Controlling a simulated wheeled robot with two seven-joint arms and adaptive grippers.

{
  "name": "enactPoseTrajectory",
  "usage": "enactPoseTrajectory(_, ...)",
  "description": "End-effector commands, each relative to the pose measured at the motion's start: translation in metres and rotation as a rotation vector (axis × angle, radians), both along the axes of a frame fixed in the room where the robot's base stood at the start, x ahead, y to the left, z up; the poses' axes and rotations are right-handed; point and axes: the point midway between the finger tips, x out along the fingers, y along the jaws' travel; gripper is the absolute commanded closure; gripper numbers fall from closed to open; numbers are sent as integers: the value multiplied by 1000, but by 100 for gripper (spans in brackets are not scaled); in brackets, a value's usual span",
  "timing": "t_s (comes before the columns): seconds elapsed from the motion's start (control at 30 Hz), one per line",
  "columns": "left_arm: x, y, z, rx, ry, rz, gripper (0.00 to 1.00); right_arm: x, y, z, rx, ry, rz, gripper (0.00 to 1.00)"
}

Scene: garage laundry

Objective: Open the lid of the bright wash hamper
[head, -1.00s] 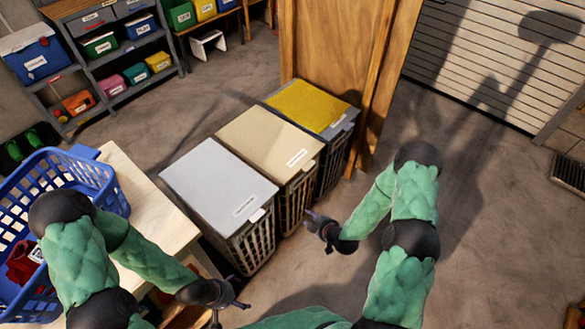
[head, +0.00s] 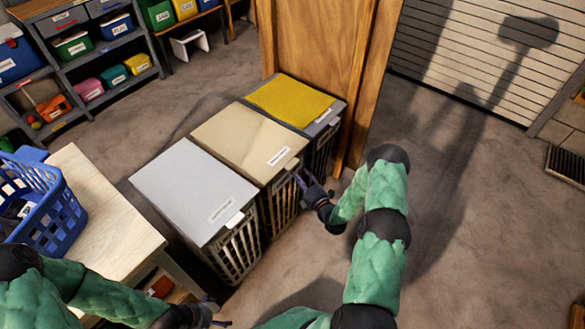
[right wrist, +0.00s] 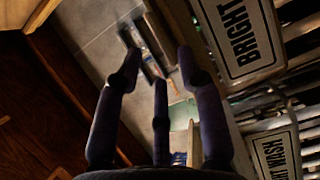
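Three hampers with flat, closed lids stand in a row in the head view: a grey-lidded one in front, a tan-lidded one (head: 235,135) in the middle, and a yellow-topped one (head: 290,100) at the back. Their labels are too small to read there. In the right wrist view a "BRIGHT" label (right wrist: 241,35) and a cut-off "WASH" label (right wrist: 277,157) show beside slatted basket walls. My right gripper (head: 303,180) is open and empty, close to the front of the tan-lidded hamper; contact cannot be told. My left gripper (head: 217,313) is low at the bottom edge, its fingers unclear.
A pale wooden table (head: 105,215) with a blue basket (head: 60,225) stands left of the hampers. A wooden panel (head: 315,50) rises behind the yellow-topped hamper. Shelves (head: 105,45) with bins stand at the back left. The floor at right is open.

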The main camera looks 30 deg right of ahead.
Motion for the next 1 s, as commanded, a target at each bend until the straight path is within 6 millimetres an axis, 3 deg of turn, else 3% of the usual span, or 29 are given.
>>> enactPoseTrajectory(0.1, 0, 0, -10, 0, 0, 0, 11, 23, 1, -2, -1, -2, 3, 61)
enactPoseTrajectory(0.3, 0, 0, -19, 0, 0, 0, 11, 49, 1, -2, 0, -1, 1, 61)
enactPoseTrajectory(0.5, 0, 0, -21, 0, 0, 0, 11, 61, 1, -1, 2, 1, 0, 61)
enactPoseTrajectory(0.77, 0, 0, -21, 0, 0, 0, 11, 62, 1, 0, 3, 1, 0, 61)
enactPoseTrajectory(0.9, 0, 0, -21, 0, 0, 0, 11, 62, 1, 0, 3, 1, 0, 95)
enactPoseTrajectory(0.93, 0, 0, -21, 0, 0, 0, 11, 62, 0, 0, 3, 1, 0, 100)
enactPoseTrajectory(1.0, 0, 0, -21, 0, 0, 0, 11, 61, 0, 0, 3, 2, 0, 100)
